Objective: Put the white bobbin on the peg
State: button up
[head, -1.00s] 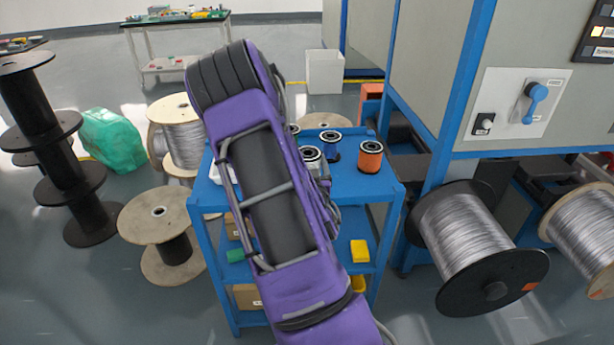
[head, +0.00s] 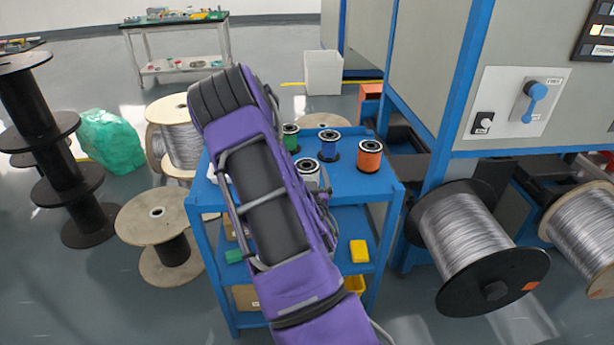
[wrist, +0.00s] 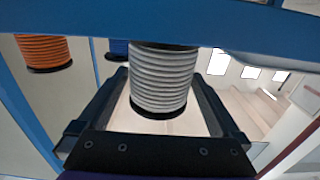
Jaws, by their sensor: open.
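The white bobbin (head: 308,171) shows at the front of the blue cart's top in the head view, partly behind my arm. In the wrist view the white bobbin (wrist: 163,80), with ribbed winding and dark ends, lies between the fingers of my gripper (wrist: 164,92). The gripper is open, with narrow gaps at both sides of the bobbin. The head view hides my gripper behind the arm. No peg is visible, and I cannot tell what is under the bobbin.
A green bobbin (head: 290,138), a blue bobbin (head: 329,146) and an orange bobbin (head: 370,157) stand on the blue cart (head: 383,187). A machine cabinet (head: 425,70) rises at the right. Large cable reels (head: 480,245) stand on the floor around.

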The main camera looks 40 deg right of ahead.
jog(key=shift+r, duration=0.3)
jog(key=p+v, duration=0.4)
jog(key=v, duration=0.8)
